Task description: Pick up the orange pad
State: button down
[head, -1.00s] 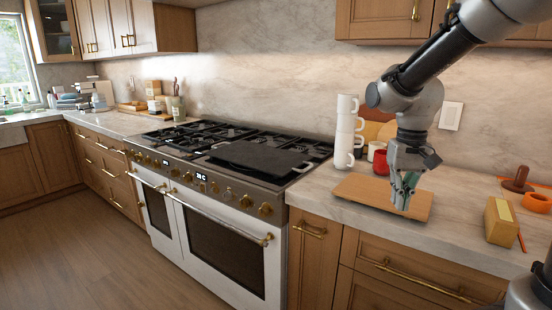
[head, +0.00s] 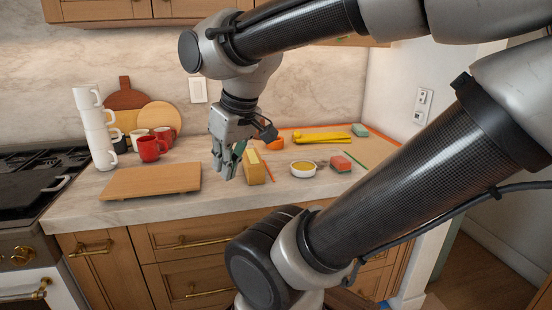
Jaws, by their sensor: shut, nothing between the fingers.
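An orange pad (head: 341,161), a small block with a darker greenish layer beneath, lies on the right part of the marble counter, just right of a white bowl. My gripper (head: 224,174) points down, shut and empty, close to the counter. It is well left of the pad, between the wooden board and a yellow block. The exact gap between its fingertips and the counter is hard to tell.
The yellow block (head: 254,168) stands right beside my gripper, with the white bowl (head: 303,168) further right. A wooden board (head: 150,181), stacked white mugs (head: 97,130) and a red mug (head: 151,149) are left. Yellow tools (head: 322,138) and a green block (head: 359,130) lie behind.

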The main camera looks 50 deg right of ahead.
aim_at(339, 164)
jog(key=z, duration=1.9)
